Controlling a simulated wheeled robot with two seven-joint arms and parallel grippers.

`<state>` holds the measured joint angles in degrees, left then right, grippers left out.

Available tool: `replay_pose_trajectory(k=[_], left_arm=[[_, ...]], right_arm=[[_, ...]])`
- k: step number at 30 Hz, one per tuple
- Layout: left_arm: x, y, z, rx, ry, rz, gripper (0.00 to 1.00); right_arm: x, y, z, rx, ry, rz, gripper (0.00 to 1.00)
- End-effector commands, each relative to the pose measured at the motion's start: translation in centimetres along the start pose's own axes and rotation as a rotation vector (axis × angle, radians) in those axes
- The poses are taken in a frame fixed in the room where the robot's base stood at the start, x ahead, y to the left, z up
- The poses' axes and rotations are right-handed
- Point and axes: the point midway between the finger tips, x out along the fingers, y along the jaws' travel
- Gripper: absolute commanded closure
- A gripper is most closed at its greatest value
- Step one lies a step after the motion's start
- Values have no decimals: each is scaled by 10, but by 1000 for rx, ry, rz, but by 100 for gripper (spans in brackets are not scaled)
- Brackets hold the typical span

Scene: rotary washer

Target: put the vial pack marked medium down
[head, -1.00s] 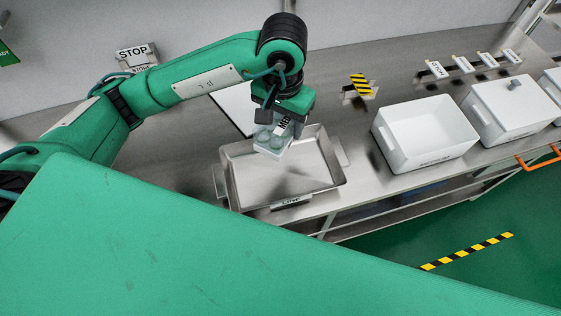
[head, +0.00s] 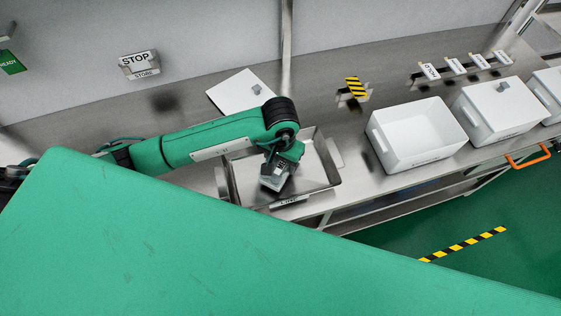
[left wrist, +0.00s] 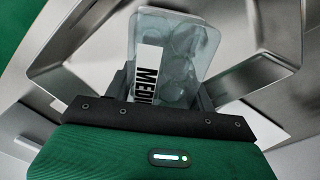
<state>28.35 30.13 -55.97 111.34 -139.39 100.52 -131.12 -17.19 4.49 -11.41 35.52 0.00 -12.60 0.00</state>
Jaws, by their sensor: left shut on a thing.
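The vial pack marked medium (left wrist: 178,50) is a clear, pale pack with round vial shapes and a white label reading "MEDI", the rest hidden. My left gripper (left wrist: 165,92) is shut on it. In the head view the pack (head: 274,178) and the left gripper (head: 282,165) are inside the outline of the steel tray (head: 318,176), toward its front. Whether the pack touches the tray floor I cannot tell. The tray rim also shows around the pack in the left wrist view (left wrist: 275,66). My right gripper is not in view.
A white lid with a knob (head: 240,92) lies behind the tray. An open white bin (head: 420,135) and a lidded bin (head: 500,108) stand to the right.

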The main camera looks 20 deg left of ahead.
Motion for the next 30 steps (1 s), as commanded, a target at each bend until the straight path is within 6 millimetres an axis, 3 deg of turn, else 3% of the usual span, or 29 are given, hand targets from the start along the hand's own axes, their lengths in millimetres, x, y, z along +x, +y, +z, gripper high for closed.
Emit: replay_pose_trajectory(k=[5,16,17,20,30], left_arm=[[20,0,1,0,-2,-1,71],[26,0,0,1,1,-1,71],[25,0,0,1,0,-1,41],[24,0,0,1,0,0,23],[22,0,0,1,-1,0,23]], right_arm=[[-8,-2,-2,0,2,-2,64],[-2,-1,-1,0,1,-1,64],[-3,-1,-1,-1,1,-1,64],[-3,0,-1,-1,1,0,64],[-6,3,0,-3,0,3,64]])
